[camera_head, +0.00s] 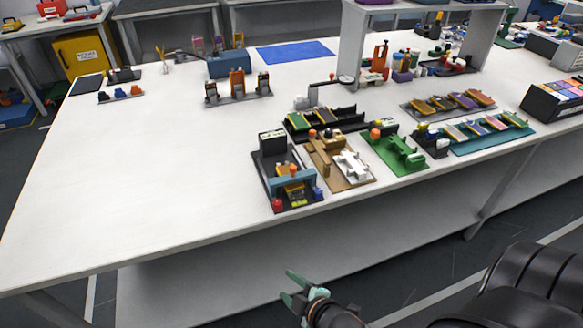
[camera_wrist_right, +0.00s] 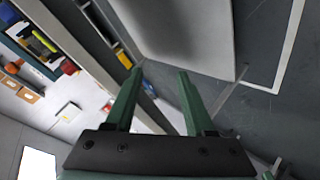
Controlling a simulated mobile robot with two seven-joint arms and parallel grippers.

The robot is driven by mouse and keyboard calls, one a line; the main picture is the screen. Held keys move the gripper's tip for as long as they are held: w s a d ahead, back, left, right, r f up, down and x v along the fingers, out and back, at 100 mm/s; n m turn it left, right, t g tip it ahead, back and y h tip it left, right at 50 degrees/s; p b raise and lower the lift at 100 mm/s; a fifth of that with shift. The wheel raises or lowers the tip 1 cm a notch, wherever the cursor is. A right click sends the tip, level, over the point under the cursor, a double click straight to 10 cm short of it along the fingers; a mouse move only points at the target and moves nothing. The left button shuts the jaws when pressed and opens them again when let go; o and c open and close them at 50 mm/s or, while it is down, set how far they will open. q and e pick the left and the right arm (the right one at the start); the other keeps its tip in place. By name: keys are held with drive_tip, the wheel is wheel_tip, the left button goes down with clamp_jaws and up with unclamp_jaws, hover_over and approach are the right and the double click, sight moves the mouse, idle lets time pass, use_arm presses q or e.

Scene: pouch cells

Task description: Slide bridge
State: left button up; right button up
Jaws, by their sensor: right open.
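A dark station (camera_head: 268,166) stands at the front edge of the white table, with a blue-grey bridge-like piece (camera_head: 306,184) across its front. Orange and yellow parts sit at this piece, and I cannot tell how it is seated. A red knob (camera_head: 277,205) is at the station's front left corner. My right gripper (camera_head: 287,287) is open and empty, low in front of the table and well apart from the station. Its two green fingers also show spread in the right wrist view (camera_wrist_right: 159,75). My left gripper is not in view.
A wooden fixture with a white part (camera_head: 352,165) and a green fixture (camera_head: 396,154) stand close right of the station. The left half of the white table (camera_head: 130,180) is mostly clear. A black chair (camera_head: 530,285) is at the lower right.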

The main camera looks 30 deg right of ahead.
drive_tip(key=w+d+r+n+t+h+b, duration=0.3)
drive_tip(key=w+d+r+n, duration=0.2)
drive_tip(key=w+n, duration=0.4)
drive_tip(key=n+t+h+b, duration=0.25)
drive_tip(key=n+h, duration=0.25)
drive_tip(key=n, duration=0.6)
approach(292, 166)
drive_tip(key=x, duration=1.2)
drive_tip(key=shift+w+d+f+b, duration=0.25)
drive_tip(key=shift+w+d+b, duration=0.05)
drive_tip(key=shift+d, duration=0.05)
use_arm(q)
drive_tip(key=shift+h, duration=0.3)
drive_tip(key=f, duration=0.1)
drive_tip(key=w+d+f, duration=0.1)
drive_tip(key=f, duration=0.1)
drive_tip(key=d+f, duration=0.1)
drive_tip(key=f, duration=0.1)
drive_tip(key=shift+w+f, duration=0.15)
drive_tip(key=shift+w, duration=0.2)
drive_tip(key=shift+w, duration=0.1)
use_arm(e)
clamp_jaws()
